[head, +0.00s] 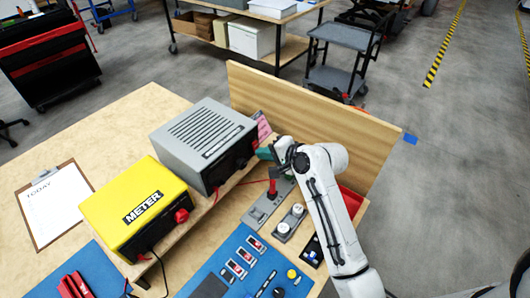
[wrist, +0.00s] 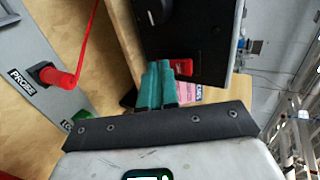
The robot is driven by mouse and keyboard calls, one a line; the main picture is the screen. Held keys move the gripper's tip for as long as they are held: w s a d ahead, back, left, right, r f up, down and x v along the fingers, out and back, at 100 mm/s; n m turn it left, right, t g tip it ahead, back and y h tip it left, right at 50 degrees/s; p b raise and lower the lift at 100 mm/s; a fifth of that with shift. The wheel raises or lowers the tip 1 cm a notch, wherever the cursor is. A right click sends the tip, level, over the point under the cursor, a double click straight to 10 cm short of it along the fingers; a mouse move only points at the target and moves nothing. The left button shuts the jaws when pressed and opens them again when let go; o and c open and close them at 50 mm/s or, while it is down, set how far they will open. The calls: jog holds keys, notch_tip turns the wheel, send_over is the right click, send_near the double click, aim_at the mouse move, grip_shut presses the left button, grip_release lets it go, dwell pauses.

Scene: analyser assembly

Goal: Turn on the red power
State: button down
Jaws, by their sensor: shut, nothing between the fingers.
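The grey analyser box (head: 203,143) stands on a raised wooden shelf, its dark front panel facing right. In the wrist view the black panel (wrist: 210,45) carries a red switch (wrist: 184,67) near its lower edge. I cannot tell whether the switch is on or off. My gripper (wrist: 158,68) has green fingers, shut and empty, with the tips close to the panel beside the red switch. Contact cannot be made out. In the head view my gripper (head: 266,152) is at the right end of the box, and my arm hides part of that area.
A yellow METER box (head: 135,205) stands left of the grey box. A red probe plug (head: 272,188) with a red cable stands on a grey plate (head: 256,216) below my gripper. A wooden back board (head: 310,120) rises behind. A blue mat (head: 222,262) holds small parts.

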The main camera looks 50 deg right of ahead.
jog(key=shift+f, duration=0.1)
jog(key=shift+w+t+b, duration=0.2)
jog(key=shift+t+b, duration=0.2)
jog(key=shift+b, duration=0.15)
jog(key=shift+r+p, duration=0.85)
jog(key=shift+p, duration=0.1)
jog(key=shift+s, duration=0.15)
